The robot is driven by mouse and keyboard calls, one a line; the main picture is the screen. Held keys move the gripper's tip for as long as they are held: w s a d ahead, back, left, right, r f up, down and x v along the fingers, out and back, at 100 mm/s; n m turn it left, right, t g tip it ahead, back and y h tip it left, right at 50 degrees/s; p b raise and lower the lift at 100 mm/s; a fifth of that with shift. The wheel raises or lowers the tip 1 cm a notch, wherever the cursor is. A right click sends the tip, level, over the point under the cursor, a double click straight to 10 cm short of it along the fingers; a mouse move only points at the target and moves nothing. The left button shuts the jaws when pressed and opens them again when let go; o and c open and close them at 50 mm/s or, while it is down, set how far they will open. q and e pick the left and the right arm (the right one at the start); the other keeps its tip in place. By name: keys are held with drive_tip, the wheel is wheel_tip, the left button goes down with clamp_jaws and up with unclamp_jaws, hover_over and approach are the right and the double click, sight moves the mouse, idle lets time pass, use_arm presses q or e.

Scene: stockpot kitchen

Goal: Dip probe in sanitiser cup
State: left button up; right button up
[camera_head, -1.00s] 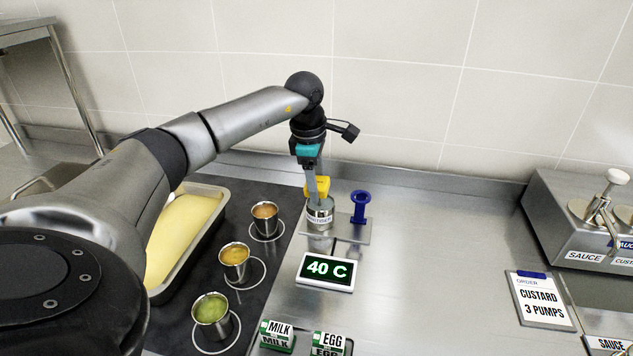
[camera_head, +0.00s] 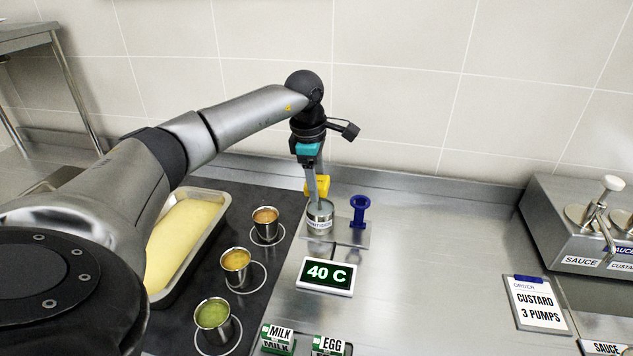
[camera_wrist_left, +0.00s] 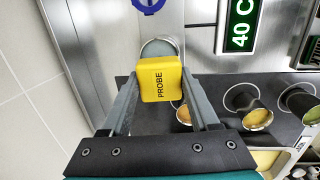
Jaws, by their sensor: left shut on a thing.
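My left gripper (camera_head: 318,190) is shut on the yellow probe handle (camera_head: 323,185), directly above the sanitiser cup. In the left wrist view the yellow block marked PROBE (camera_wrist_left: 160,80) sits between the two fingers. The small metal sanitiser cup (camera_head: 320,221) has a white label and pale liquid inside; its rim also shows behind the probe in the left wrist view (camera_wrist_left: 158,46). The probe's thin tip is hidden, so I cannot tell how deep it reaches into the cup. My right gripper is not in view.
A blue holder (camera_head: 359,211) stands just right of the cup on a metal plate (camera_head: 352,240). A display (camera_head: 327,276) reads 40 C. Several sauce cups and a pan (camera_head: 221,200) are on the left. The counter at right is clear up to the order card (camera_head: 537,302).

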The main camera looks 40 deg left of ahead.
use_arm(q)
drive_tip(key=shift+r+p, duration=3)
drive_tip(key=shift+r, duration=0.7)
drive_tip(key=shift+f, duration=0.1)
